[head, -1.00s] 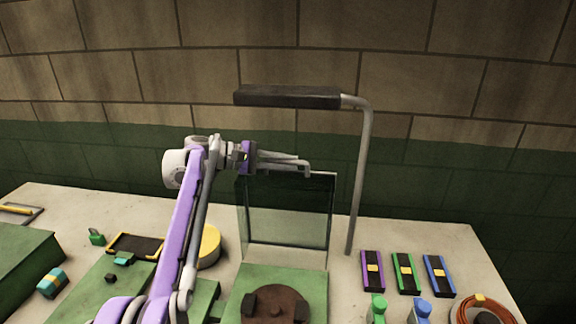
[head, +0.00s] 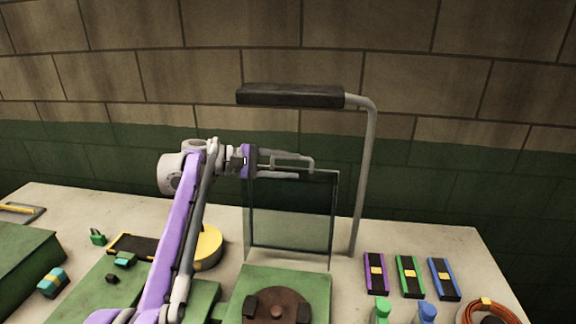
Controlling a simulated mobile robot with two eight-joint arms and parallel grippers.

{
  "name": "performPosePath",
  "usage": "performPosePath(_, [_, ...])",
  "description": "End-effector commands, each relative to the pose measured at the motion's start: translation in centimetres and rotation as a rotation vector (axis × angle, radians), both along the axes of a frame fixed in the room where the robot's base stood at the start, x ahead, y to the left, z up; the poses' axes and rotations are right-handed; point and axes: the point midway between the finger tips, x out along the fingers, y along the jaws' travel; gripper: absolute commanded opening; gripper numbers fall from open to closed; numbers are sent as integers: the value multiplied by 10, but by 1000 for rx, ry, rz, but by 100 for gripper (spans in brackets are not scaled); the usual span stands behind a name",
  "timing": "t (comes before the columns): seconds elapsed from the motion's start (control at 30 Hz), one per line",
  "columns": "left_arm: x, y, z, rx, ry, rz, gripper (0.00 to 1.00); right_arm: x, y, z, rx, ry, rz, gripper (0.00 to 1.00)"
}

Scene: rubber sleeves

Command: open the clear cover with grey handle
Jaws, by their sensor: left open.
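The clear cover (head: 290,225) is a dark-tinted see-through panel. It stands upright, raised at the back of the green base (head: 250,280). Its grey handle (head: 313,164) is a thin bracket at the cover's top edge. My left gripper (head: 296,164) comes in from the left at that top edge. Its fingers are apart, one above the other, with part of the handle showing between them. I cannot tell whether a finger touches it. My right gripper is out of view.
A lamp with a dark head (head: 290,96) on a grey post (head: 364,180) overhangs the cover. Purple, green and blue blocks (head: 410,277) lie at right, near bottles and an orange coil (head: 490,308). A yellow round thing (head: 208,250) sits behind my left arm.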

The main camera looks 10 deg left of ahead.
Motion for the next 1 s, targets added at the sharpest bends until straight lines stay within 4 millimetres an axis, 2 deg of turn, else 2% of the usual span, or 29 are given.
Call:
performPosePath(0.17, [-5, 16, 3, 1, 0, 3, 47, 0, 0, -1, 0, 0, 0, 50])
performPosePath(0.4, [-21, 61, 13, 1, -1, 4, 47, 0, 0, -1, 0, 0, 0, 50])
performPosePath(0.6, [-32, 90, 20, 1, 0, 3, 47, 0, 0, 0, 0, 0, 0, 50])
performPosePath(0.77, [-36, 98, 22, 1, 0, 1, 47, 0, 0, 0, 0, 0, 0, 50])
performPosePath(1.0, [-36, 99, 22, 0, 0, 0, 47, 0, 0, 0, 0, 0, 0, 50])
